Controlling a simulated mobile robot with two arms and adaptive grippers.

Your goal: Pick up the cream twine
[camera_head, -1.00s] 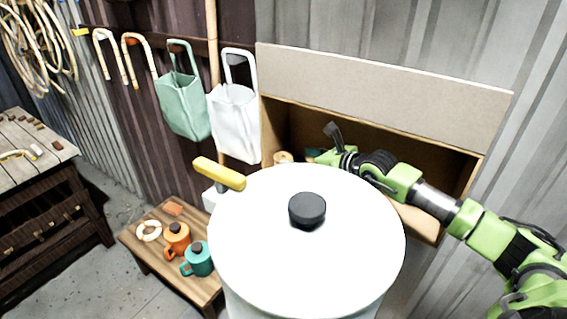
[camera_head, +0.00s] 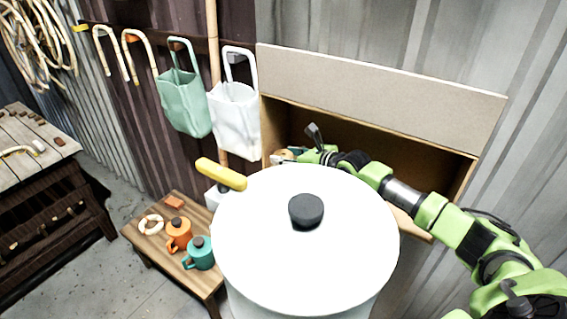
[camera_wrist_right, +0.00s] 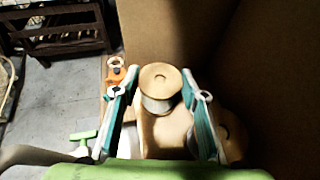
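A spool of cream twine with a round wooden end (camera_wrist_right: 158,82) stands in the open cabinet in the right wrist view. In the head view only a bit of its tan top (camera_head: 284,154) shows, beside the gripper. My right gripper (camera_wrist_right: 160,76) is open, with its two teal-lined fingers on either side of the spool. A gap shows between the spool and each finger. The gripper also shows in the head view (camera_head: 287,158), reaching left inside the cabinet; its lower part is hidden by the white lidded pot. My left gripper is not in view.
A second spool (camera_wrist_right: 230,135) stands close to the right finger. The cabinet (camera_head: 380,82) has walls around the gripper. The big white pot (camera_head: 260,230) stands in front. A low bench (camera_head: 150,243) holds orange and teal mugs.

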